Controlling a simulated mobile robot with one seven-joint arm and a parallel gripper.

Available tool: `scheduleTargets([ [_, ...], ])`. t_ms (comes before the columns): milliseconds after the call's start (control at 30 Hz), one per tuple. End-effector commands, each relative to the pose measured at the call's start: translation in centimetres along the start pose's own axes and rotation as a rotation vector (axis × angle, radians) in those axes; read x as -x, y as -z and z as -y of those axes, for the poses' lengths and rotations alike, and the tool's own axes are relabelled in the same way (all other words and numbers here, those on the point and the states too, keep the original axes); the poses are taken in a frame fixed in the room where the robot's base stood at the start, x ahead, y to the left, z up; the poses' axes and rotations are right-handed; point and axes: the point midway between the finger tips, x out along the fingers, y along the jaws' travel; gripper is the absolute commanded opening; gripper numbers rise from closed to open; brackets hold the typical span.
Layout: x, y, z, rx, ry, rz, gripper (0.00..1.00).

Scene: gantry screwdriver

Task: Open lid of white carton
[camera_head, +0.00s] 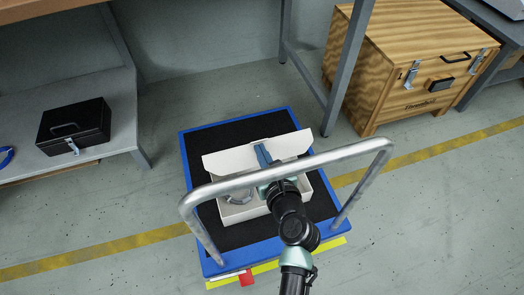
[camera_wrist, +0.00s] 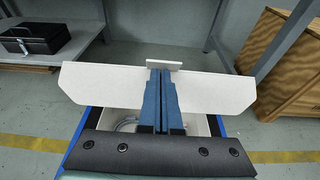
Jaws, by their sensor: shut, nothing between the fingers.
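The white carton (camera_head: 252,209) stands on a cart with a black top and blue edges. Its lid (camera_head: 226,162) is raised at the far side, and the carton's inside shows with a round, ring-like grey object (camera_head: 238,196) in it. In the wrist view the lid (camera_wrist: 100,82) stands broad across the picture behind my gripper (camera_wrist: 160,75). My gripper's blue fingers (camera_head: 262,154) are shut and hold nothing. They reach over the open carton to the lid; whether they touch it I cannot tell. Part of the carton is hidden behind my arm.
The cart (camera_head: 190,150) has a grey handle rail (camera_head: 320,160) arching over its near side, close to my arm. A black box (camera_head: 75,126) sits on a low shelf at left. A wooden chest (camera_head: 400,60) stands at right. The floor around the cart is clear.

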Motion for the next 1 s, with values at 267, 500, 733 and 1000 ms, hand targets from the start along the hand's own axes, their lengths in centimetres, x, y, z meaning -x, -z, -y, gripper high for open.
scheduleTargets([
  [267, -0.9, -2.1, 0.1, -0.003, 0.002, -0.062, 0.0],
  [500, -2.2, -3.5, 0.1, -0.001, 0.001, -0.117, 0.0],
  [733, -5.5, -5.6, 0.0, -0.001, 0.0, -0.127, 0.0],
  [1000, -7.2, -6.3, 0.0, 0.001, 0.0, -0.128, 0.0],
])
